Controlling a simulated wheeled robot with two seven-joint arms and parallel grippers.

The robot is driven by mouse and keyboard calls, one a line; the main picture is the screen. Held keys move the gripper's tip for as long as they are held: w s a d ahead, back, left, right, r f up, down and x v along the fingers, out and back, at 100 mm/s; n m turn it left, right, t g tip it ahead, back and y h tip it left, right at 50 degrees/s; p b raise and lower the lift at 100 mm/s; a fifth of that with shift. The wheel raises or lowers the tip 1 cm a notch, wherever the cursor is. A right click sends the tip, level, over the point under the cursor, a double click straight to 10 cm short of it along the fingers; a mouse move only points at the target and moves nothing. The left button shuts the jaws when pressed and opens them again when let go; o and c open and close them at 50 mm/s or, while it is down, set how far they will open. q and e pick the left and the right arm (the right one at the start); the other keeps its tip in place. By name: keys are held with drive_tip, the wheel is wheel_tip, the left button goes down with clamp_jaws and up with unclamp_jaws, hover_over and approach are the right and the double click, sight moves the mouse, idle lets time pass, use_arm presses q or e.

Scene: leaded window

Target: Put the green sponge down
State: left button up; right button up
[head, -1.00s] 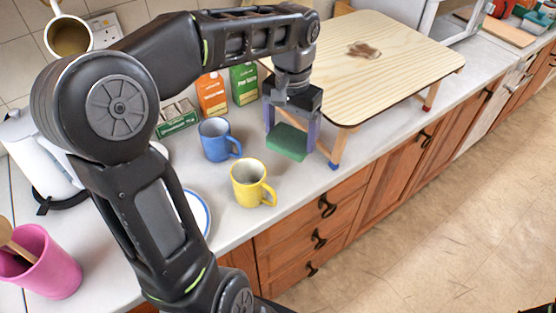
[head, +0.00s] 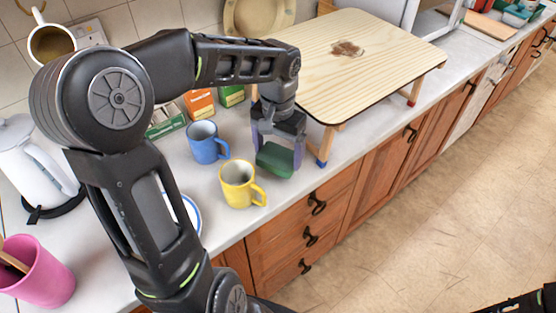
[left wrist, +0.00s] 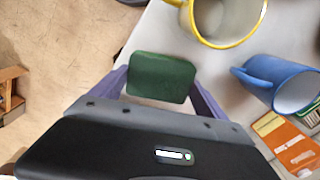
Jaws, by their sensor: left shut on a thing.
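The green sponge (head: 275,160) is between the fingers of my left gripper (head: 277,150), which is shut on it, near the front edge of the white counter. The sponge also shows in the left wrist view (left wrist: 161,78), held between the two purple fingers (left wrist: 158,90). Whether its underside touches the counter I cannot tell. The yellow mug (head: 238,184) stands to its left and nearer, and the blue mug (head: 207,143) stands to its left. At the bottom right of the head view a dark piece of my right arm shows, but its fingers do not.
A low wooden table (head: 390,62) with a brown stain (head: 347,48) stands right of the gripper, its blue-tipped leg close by. Cartons (head: 200,104) stand behind. A plate lies partly behind my arm. A pink cup (head: 38,275) and white kettle (head: 35,165) are at left.

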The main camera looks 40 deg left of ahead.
sight(278, 155)
use_arm(q)
wheel_tip(278, 155, down, 3)
drive_tip(key=shift+f, duration=0.4)
drive_tip(key=shift+f, duration=0.15)
drive_tip(key=o, duration=1.1)
drive_tip(key=shift+o, duration=0.2)
